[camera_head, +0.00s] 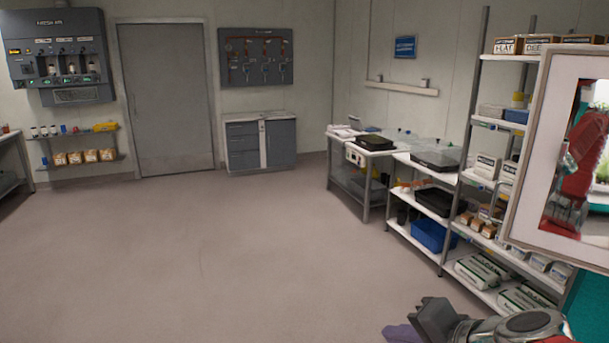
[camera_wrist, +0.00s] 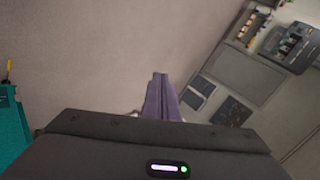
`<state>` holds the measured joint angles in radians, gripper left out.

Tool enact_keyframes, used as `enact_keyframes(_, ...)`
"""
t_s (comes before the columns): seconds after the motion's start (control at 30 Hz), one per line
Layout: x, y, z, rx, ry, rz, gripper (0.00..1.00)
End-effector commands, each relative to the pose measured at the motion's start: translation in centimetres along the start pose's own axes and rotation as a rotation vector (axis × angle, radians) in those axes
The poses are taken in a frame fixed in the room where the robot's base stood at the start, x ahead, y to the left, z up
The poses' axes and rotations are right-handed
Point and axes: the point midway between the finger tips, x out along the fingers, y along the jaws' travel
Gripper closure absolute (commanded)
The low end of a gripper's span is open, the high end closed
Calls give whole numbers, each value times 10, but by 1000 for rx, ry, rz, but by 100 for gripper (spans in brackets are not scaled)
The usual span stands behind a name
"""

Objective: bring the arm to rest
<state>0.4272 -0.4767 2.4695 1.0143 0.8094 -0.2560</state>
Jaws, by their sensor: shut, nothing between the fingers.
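My gripper (camera_head: 399,334) shows at the bottom edge of the head view, right of the middle. Its purple fingers are partly cut off by the frame edge, and part of my dark wrist is beside them. In the wrist view my gripper (camera_wrist: 160,76) has its two purple fingers together, with nothing between them. It is apart from everything, with open floor beyond the fingertips.
Metal shelves (camera_head: 480,110) with boxes and bags stand at the right, close to my arm. A white-framed panel (camera_head: 527,150) is at the far right. Benches (camera_head: 372,152), a grey door (camera_head: 167,100) and a cabinet (camera_head: 259,143) stand farther back. The floor (camera_head: 200,260) is clear.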

Motion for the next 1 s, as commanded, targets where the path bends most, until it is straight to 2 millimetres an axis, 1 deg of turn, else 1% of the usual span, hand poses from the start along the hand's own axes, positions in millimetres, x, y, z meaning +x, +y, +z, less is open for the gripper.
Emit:
enact_keyframes(0.03, -1, 4, 9, -33, -20, 31, 100)
enact_keyframes(0.1, -2, 13, 20, -80, -48, 80, 100)
enact_keyframes(0.3, -12, 39, 43, -223, -107, 226, 100)
enact_keyframes(0.43, -22, 55, 52, -328, -131, 321, 100)
enact_keyframes(0.6, -37, 73, 57, -474, -144, 435, 100)
enact_keyframes(0.7, -45, 79, 57, -557, -144, 487, 100)
enact_keyframes(0.83, -54, 81, 56, -666, -139, 535, 100)
enact_keyframes(1.0, -61, 73, 59, -791, -126, 549, 100)
